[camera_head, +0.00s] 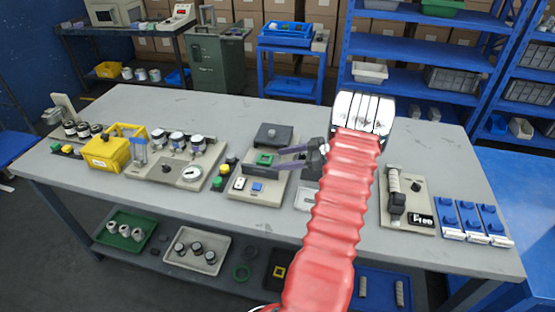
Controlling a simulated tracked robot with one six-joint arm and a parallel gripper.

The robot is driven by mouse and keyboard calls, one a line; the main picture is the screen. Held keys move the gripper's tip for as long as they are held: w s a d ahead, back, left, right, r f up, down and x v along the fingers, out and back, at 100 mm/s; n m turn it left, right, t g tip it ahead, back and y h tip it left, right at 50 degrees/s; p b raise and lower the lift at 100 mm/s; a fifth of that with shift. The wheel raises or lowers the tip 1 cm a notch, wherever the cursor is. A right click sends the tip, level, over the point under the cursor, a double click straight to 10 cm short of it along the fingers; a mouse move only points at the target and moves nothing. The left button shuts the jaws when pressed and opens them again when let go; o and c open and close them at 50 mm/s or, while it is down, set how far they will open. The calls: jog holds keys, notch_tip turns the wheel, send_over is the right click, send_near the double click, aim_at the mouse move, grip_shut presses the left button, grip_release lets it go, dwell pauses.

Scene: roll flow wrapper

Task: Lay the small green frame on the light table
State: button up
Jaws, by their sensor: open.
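A small green frame (264,159) with a dark middle sits on the beige device panel (262,188) at the middle of the workbench. My gripper (279,158) is open and comes in from the right, its two fingers pointing left. The fingertips are just right of the green frame; I cannot tell whether they touch it. A pale flat square pad (305,199) lies on the bench right of the panel, partly hidden by my red-sleeved arm. It may be the light table, but I cannot tell for sure.
A dark block (272,136) stands behind the frame. Left are a yellow box (106,152) and a panel with jars and a gauge (172,172). Right are a handle device (407,203) and blue units (474,220).

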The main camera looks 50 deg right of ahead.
jog(key=v, duration=0.9)
jog(key=shift+w+d+r, duration=0.1)
jog(key=shift+d, duration=0.05)
dwell(0.4)
